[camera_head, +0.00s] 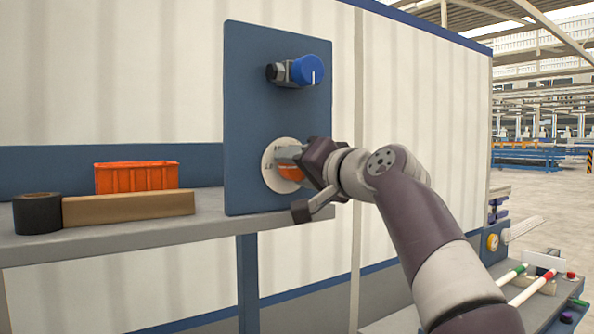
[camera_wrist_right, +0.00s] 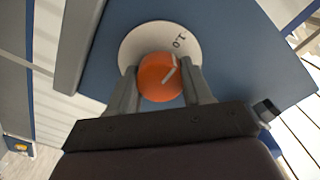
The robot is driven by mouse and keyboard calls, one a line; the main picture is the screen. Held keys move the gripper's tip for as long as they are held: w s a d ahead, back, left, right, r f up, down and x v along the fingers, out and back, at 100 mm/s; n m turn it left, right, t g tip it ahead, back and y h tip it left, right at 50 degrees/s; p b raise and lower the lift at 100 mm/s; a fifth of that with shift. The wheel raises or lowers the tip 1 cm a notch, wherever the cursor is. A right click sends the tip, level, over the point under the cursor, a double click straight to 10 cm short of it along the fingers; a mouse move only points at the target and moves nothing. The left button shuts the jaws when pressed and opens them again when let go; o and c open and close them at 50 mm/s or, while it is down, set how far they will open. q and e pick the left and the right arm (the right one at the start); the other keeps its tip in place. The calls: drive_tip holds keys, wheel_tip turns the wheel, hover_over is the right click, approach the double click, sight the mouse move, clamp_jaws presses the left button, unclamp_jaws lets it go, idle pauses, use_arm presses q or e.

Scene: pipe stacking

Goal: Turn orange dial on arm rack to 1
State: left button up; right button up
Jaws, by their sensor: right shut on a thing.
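The orange dial (camera_head: 290,173) sits on a white round plate (camera_head: 270,178) low on the blue panel (camera_head: 250,115). In the right wrist view the orange dial (camera_wrist_right: 160,78) has a pale pointer line slanting toward the upper right. The marks "1" and "0" show on the white plate (camera_wrist_right: 140,38) above and right of it. My right gripper (camera_head: 287,162) is shut on the dial, with one finger on each side, as the right wrist view (camera_wrist_right: 160,88) also shows. In the head view the gripper hides part of the dial. My left gripper is not in view.
A blue knob (camera_head: 308,70) juts from the panel above the dial. On the grey shelf (camera_head: 150,236) at left are an orange bin (camera_head: 136,178), a cardboard-coloured block (camera_head: 128,207) and a black roll (camera_head: 38,213). A lower bench with red and green-capped sticks (camera_head: 531,288) is at right.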

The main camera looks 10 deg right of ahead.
idle(0.6)
drive_tip(key=o, duration=1)
drive_tip(key=shift+d, duration=0.1)
drive_tip(key=shift+o, duration=0.2)
drive_tip(key=shift+s, duration=0.15)
drive_tip(key=b+v, duration=0.3)
drive_tip(key=v, duration=0.9)
drive_tip(key=shift+s, duration=0.25)
drive_tip(key=shift+d, duration=0.15)
